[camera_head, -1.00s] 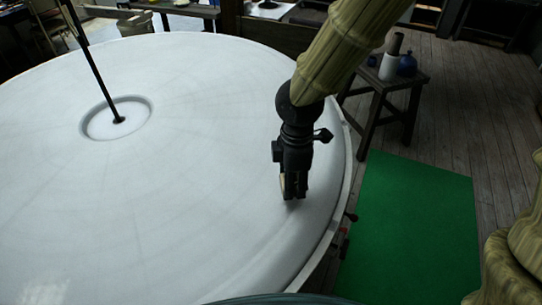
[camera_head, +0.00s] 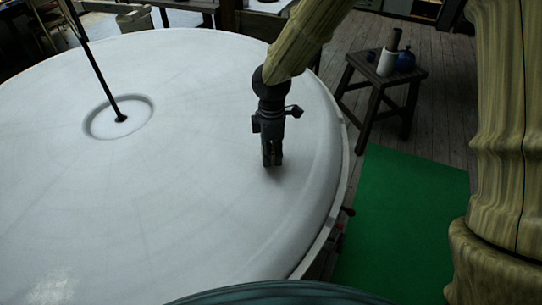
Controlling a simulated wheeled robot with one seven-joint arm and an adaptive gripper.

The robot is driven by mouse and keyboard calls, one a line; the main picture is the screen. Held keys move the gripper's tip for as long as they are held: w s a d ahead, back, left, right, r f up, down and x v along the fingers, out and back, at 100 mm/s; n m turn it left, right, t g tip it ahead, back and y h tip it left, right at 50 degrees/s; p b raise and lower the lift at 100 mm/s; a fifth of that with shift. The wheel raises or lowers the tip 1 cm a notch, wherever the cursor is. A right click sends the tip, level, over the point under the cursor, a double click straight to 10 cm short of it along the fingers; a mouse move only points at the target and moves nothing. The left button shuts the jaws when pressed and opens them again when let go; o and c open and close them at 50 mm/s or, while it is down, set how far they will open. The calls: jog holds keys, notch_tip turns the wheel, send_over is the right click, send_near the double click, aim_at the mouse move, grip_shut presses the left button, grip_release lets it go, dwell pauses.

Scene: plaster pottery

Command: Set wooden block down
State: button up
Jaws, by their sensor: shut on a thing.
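My gripper (camera_head: 272,160) points straight down, low over the large round white table (camera_head: 190,200), right of its middle. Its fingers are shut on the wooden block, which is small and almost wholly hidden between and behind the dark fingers. A soft shadow lies on the white surface just below the fingertips. I cannot tell whether the block touches the surface.
A black rod (camera_head: 100,80) rises from a round recess (camera_head: 119,117) in the table. The white top around my gripper is clear. A wooden stool (camera_head: 382,88) with a white cylinder and a blue pot stands beyond the edge, near a green mat (camera_head: 395,225).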

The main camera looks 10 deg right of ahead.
jog(key=shift+f+p, duration=0.4)
jog(key=shift+f, duration=1.05)
jog(key=shift+f, duration=0.2)
jog(key=o, duration=1)
jog(key=shift+o, duration=0.2)
jog(key=shift+r, duration=0.1)
notch_tip(320, 180, up, 12)
jog(key=shift+r+b, duration=0.1)
jog(key=shift+b, duration=0.9)
